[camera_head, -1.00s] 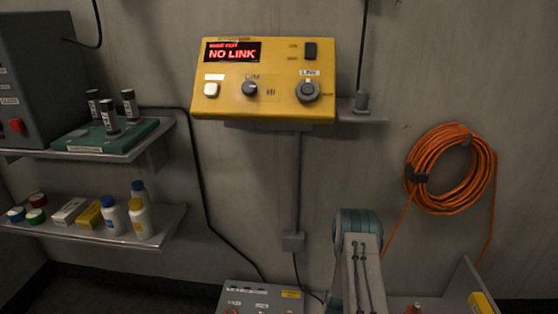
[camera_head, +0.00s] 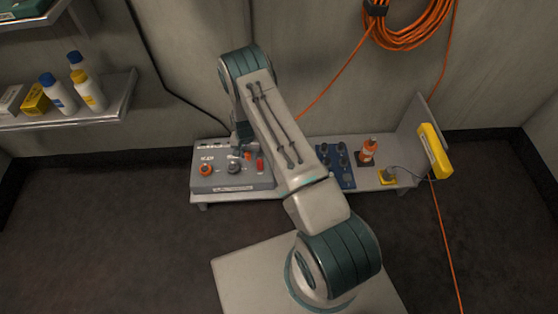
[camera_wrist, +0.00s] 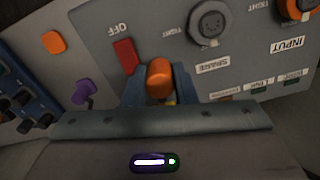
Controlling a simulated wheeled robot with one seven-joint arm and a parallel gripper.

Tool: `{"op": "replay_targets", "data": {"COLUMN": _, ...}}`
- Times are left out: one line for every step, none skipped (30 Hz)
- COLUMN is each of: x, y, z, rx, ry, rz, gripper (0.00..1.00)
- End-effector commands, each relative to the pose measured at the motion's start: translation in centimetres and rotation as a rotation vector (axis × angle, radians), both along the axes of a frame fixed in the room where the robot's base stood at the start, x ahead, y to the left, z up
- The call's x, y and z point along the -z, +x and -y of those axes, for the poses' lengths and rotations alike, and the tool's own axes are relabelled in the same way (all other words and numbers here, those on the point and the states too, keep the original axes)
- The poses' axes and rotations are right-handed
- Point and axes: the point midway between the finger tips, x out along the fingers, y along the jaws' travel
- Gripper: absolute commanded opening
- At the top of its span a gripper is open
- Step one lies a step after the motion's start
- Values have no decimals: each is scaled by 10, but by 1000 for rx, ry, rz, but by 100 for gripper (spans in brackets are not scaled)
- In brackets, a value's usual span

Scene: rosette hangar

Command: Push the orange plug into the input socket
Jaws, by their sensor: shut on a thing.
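The orange plug (camera_wrist: 159,78) is held between the blue fingers of my gripper (camera_wrist: 158,92) in the wrist view. In the head view a small orange part (camera_head: 248,155) shows by my gripper, mostly hidden by my arm. The input socket has an orange ring (camera_wrist: 298,9) at the top right of the wrist view, partly cut off, above the INPUT label (camera_wrist: 288,45). In the head view its ring (camera_head: 206,170) is at the left of the grey panel (camera_head: 222,187). The plug is to the left of and below the socket in the wrist view, apart from it.
The grey-ringed spare socket (camera_wrist: 210,22) is between the plug and the input socket. A red switch (camera_wrist: 125,55) marked OFF is close beside the plug. A blue block with knobs (camera_head: 340,180) and an orange bottle-like thing (camera_head: 368,150) stand farther right. An orange cable coil (camera_head: 412,30) hangs above.

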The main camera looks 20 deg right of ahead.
Motion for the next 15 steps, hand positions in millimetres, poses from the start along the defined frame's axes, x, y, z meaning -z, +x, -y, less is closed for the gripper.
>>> {"op": "replay_targets", "data": {"x": -8, "y": 9, "z": -27, "rx": -40, "ry": 0, "rz": 4, "gripper": 0}}
{"op": "replay_targets", "data": {"x": -12, "y": 13, "z": -41, "rx": -60, "ry": 1, "rz": 5, "gripper": 0}}
{"op": "replay_targets", "data": {"x": -17, "y": 17, "z": -59, "rx": -85, "ry": 0, "rz": 4, "gripper": 0}}
{"op": "replay_targets", "data": {"x": -22, "y": 20, "z": -73, "rx": -102, "ry": 0, "rz": 4, "gripper": 0}}
{"op": "replay_targets", "data": {"x": -26, "y": 22, "z": -85, "rx": -118, "ry": 0, "rz": 5, "gripper": 0}}
{"op": "replay_targets", "data": {"x": -31, "y": 24, "z": -101, "rx": -139, "ry": -1, "rz": 4, "gripper": 0}}
{"op": "replay_targets", "data": {"x": -34, "y": 25, "z": -112, "rx": -153, "ry": -1, "rz": 4, "gripper": 0}}
{"op": "replay_targets", "data": {"x": -38, "y": 26, "z": -122, "rx": -166, "ry": -1, "rz": 3, "gripper": 0}}
{"op": "replay_targets", "data": {"x": -42, "y": 27, "z": -135, "rx": -181, "ry": -1, "rz": 3, "gripper": 0}}
{"op": "replay_targets", "data": {"x": -44, "y": 27, "z": -143, "rx": -190, "ry": -2, "rz": 2, "gripper": 0}}
{"op": "replay_targets", "data": {"x": -47, "y": 28, "z": -150, "rx": -200, "ry": -2, "rz": 3, "gripper": 0}}
{"op": "replay_targets", "data": {"x": -49, "y": 28, "z": -158, "rx": -210, "ry": -3, "rz": 2, "gripper": 0}}
{"op": "replay_targets", "data": {"x": -51, "y": 27, "z": -164, "rx": -217, "ry": -4, "rz": 1, "gripper": 0}}
{"op": "replay_targets", "data": {"x": -53, "y": 27, "z": -168, "rx": -223, "ry": -3, "rz": 0, "gripper": 0}}
{"op": "replay_targets", "data": {"x": -54, "y": 27, "z": -173, "rx": -228, "ry": -4, "rz": 1, "gripper": 0}}
